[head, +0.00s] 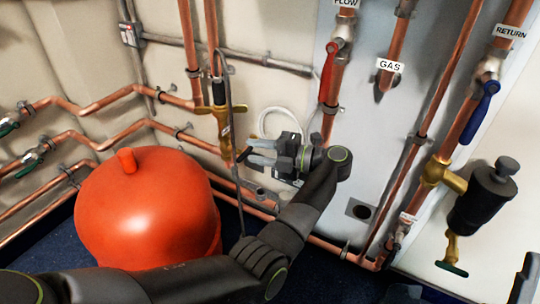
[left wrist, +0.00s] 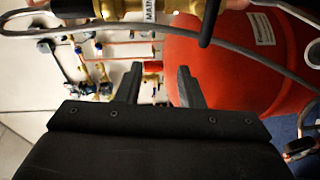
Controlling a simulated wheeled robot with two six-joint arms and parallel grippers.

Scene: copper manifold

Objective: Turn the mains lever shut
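The mains valve (head: 223,123) is a brass body on a vertical copper pipe, left of centre in the head view. A dark lever (head: 218,92) stands upright along the pipe at its top. In the left wrist view the brass body (left wrist: 185,6) with a "MAIN" tag (left wrist: 150,10) is cut off by the top edge. A black lever (left wrist: 209,22) shows beside it. My left gripper (head: 252,151) is right of and below the valve, fingers pointing left. In the left wrist view its fingers (left wrist: 158,75) are apart, with nothing between them. My right gripper is not clearly visible.
A large red vessel (head: 145,215) stands at lower left, close to my left arm. A thin grey cable (head: 233,150) hangs past the valve. A red lever (head: 328,72), blue lever (head: 480,112) and black-bodied fitting (head: 482,200) are to the right.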

